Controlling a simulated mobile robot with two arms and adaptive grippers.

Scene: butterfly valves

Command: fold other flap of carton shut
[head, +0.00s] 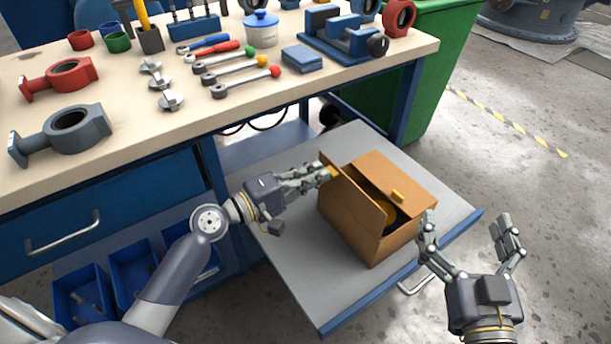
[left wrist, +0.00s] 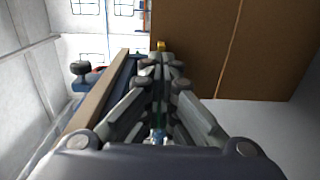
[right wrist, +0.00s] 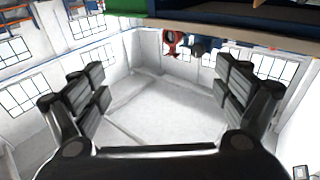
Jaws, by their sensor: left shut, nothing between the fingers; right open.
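The brown carton (head: 351,228) stands on the grey pull-out shelf. Its right flap (head: 394,176) lies flat, with a small yellow tab. Its left flap (head: 355,194) stands raised at a steep tilt, and a dark gap shows something yellow inside. My left gripper (head: 324,174) is shut and empty at the outer left side of the raised flap, by its yellow tab; whether it touches cannot be told. In the left wrist view the carton's brown board (left wrist: 200,50) is just right of the fingers. My right gripper (head: 466,232) is open and empty, right of the carton.
The grey shelf (head: 300,268) has bare room left and front of the carton. The workbench (head: 130,120) above holds valve bodies, wrenches and a blue vise. A green bin (head: 432,80) stands behind. Floor on the right is clear.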

